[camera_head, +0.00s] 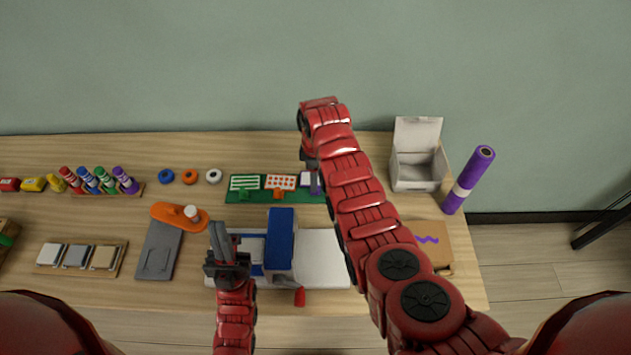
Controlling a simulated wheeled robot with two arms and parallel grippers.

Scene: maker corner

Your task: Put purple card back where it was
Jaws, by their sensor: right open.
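A green holder (262,197) stands at the back middle of the table with a row of small cards in it. A card with green stripes (244,182) and a card with orange dots (280,181) stand in its left and middle places. A white card with a dark purple edge (306,180) is at its right end, partly hidden by my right arm. My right gripper (309,160) is open above and behind that card, mostly hidden by its own arm; I cannot tell whether it touches the card. My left gripper (228,250) is over the front of the table, its jaw gap unclear.
A blue and white machine (281,240) on a white base stands just right of my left gripper. Markers (97,180) and tape rolls (190,177) stand left.

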